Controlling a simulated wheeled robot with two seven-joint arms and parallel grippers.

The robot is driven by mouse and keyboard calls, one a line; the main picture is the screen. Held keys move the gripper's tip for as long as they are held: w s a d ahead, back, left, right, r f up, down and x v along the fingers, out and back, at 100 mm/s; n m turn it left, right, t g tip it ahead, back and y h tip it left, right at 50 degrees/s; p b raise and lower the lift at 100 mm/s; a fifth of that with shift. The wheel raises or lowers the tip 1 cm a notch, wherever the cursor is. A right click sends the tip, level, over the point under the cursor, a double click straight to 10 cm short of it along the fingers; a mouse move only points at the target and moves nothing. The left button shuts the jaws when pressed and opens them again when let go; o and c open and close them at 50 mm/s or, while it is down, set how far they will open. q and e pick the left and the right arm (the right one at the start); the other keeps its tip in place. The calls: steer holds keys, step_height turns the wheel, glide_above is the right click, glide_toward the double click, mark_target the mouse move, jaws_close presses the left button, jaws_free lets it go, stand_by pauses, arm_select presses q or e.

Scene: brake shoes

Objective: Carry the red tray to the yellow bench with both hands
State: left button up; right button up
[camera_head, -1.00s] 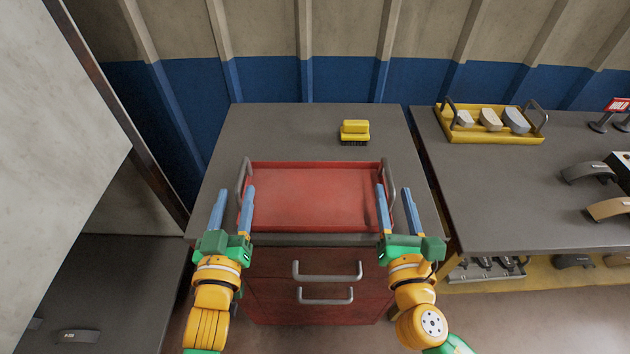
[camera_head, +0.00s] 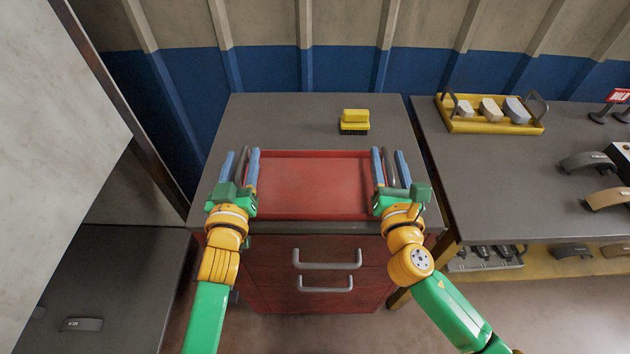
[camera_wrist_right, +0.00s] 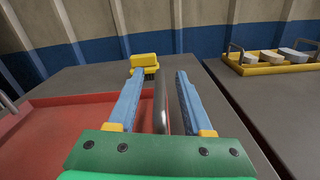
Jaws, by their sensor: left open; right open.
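The red tray (camera_head: 313,186) lies empty on the grey top of the red drawer cabinet, with a grey handle on each short side. My left gripper (camera_head: 240,166) is open, its blue fingers on either side of the left handle (camera_head: 241,168). My right gripper (camera_head: 389,166) is open, its fingers on either side of the right handle (camera_wrist_right: 160,100), which stands between them in the right wrist view. The yellow bench (camera_head: 520,190), with a grey top and yellow frame below, stands to the right.
A yellow brush (camera_head: 355,121) stands behind the tray. A yellow tray (camera_head: 478,127) with several grey blocks is at the back of the bench. Curved brake shoes (camera_head: 587,162) lie at the bench's right. The bench's near left top is clear.

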arm_select(q)
jaws_close()
arm_select(e)
jaws_close()
arm_select(q)
steer(key=shift+d, duration=0.1)
arm_select(e)
steer(key=shift+a, duration=0.1)
stand_by(0.8)
